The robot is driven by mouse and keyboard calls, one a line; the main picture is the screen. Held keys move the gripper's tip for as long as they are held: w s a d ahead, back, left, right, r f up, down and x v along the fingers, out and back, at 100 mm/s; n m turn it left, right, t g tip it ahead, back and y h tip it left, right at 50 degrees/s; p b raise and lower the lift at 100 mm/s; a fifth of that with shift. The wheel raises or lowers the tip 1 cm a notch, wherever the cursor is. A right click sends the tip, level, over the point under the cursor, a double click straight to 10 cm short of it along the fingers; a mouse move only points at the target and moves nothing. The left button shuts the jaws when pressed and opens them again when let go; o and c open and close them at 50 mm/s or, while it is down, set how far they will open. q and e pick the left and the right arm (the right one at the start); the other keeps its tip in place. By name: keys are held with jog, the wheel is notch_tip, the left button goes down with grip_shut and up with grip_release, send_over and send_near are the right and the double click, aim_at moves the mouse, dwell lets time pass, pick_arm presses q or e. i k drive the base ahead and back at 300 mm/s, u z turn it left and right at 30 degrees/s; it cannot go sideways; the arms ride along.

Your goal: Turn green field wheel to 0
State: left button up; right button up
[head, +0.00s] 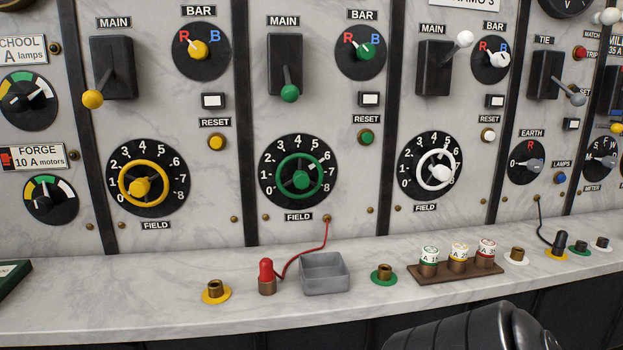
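The green field wheel (279,186) sits on a black round dial (327,195) numbered 0 to 8, above a FIELD label on the middle panel. A small whitish mark shows at the wheel's upper right, roughly toward 6. The 0 is at the dial's lower left. Nothing touches the wheel. Neither gripper's fingers show. A dark rounded part at the bottom right edge looks like a piece of my arm.
Similar yellow (139,187) and white (436,171) field wheels flank it. Above is the green-knobbed MAIN lever (290,93), pointing down. On the shelf below stand a red plug (266,274) with a red cord and a grey tray (325,287). Space before the wheel is clear.

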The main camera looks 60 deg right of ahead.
aim_at(301, 179)
jog(key=z, duration=0.95)
jog(key=i, duration=0.8)
jog(key=z, duration=0.9)
